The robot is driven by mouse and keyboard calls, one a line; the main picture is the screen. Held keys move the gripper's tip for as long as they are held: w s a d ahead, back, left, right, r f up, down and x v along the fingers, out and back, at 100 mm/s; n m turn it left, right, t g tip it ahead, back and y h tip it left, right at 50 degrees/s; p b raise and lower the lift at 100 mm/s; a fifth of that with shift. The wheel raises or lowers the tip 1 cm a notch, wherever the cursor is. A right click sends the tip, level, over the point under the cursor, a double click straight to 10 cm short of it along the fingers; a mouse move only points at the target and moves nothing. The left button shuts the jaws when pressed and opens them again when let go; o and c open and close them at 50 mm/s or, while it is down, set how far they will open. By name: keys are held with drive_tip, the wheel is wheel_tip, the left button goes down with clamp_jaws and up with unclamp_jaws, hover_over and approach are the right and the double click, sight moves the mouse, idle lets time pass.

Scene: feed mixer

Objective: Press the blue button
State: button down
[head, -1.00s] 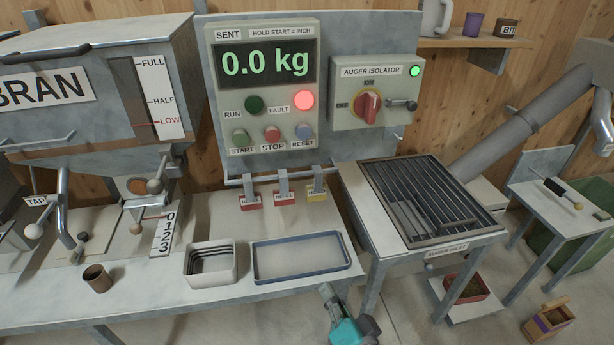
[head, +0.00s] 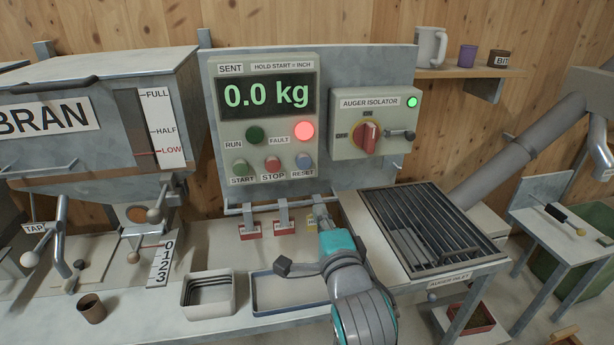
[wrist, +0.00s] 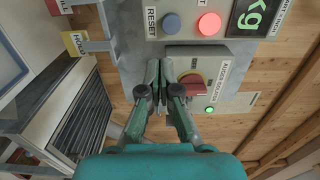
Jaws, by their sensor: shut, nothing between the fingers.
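The blue button (head: 303,160) is on the grey control panel (head: 215,158), above the RESET label and below the lit red FAULT lamp (head: 304,131). In the wrist view the blue button (wrist: 171,22) is near the top edge, beside the RESET label. My gripper (head: 319,212) is below the panel, in front of the hanging tags. In the wrist view my gripper (wrist: 160,70) has its fingers together and empty, pointing toward the panel. Its tips appear apart from the blue button.
The red STOP button (head: 273,163) and green START button (head: 240,167) sit left of the blue one. The red isolator switch (head: 367,136) is to its right. A tray (head: 272,292) and a grated inlet (head: 425,230) lie below.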

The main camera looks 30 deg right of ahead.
sight(305, 170)
drive_tip(key=shift+r, duration=0.25)
drive_tip(key=x, duration=1.4)
drive_tip(key=shift+w+d, duration=0.1)
drive_tip(key=shift+w, duration=0.05)
